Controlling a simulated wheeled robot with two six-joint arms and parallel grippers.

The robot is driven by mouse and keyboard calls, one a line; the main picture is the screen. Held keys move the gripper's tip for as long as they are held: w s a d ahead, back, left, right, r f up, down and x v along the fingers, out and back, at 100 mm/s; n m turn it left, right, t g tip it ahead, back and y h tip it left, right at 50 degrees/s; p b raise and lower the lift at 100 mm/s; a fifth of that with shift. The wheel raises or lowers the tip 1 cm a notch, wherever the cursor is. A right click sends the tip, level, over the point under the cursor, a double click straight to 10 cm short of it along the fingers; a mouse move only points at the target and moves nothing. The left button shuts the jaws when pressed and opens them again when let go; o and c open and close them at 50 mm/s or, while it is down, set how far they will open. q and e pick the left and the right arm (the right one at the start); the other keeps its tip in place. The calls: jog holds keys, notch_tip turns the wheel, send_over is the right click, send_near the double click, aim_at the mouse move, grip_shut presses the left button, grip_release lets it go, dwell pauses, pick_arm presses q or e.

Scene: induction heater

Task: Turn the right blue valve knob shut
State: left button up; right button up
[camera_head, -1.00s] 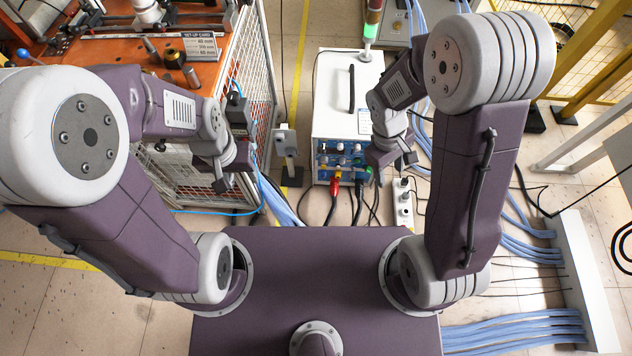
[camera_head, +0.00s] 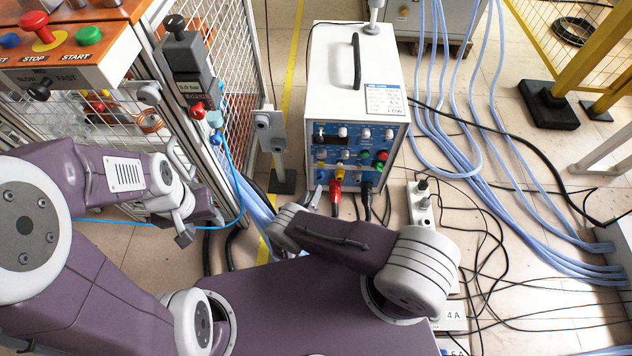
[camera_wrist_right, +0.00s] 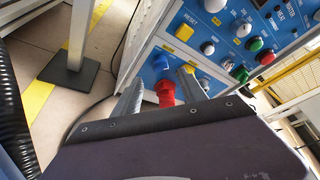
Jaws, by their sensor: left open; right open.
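In the right wrist view a blue knob (camera_wrist_right: 160,63) sits on the blue front panel above a red fitting (camera_wrist_right: 166,92). My right gripper (camera_wrist_right: 160,90) is open, with its grey fingers apart on either side of the red fitting in this view; I cannot tell the depth between them, and no grip shows. A light-blue knob (camera_head: 214,118) also shows beside a red knob (camera_head: 197,110) under the regulator. My left gripper (camera_head: 198,226) is open and empty, low beside the cage.
The white heater cabinet (camera_head: 346,75) stands ahead, with buttons and cables on its front. A power strip (camera_head: 421,205) and loose cables lie right of it. A grey post (camera_head: 271,130) stands to its left. The mesh cage (camera_head: 215,40) and control box (camera_head: 65,50) are at the left.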

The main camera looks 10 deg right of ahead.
aim_at(319, 179)
jog(key=b+x, duration=0.3)
jog(key=x, duration=0.5)
jog(key=shift+s+d+f, duration=0.1)
jog(key=shift+w+d, duration=0.2)
jog(key=shift+w, duration=0.15)
grip_shut()
jog(key=shift+b, duration=0.3)
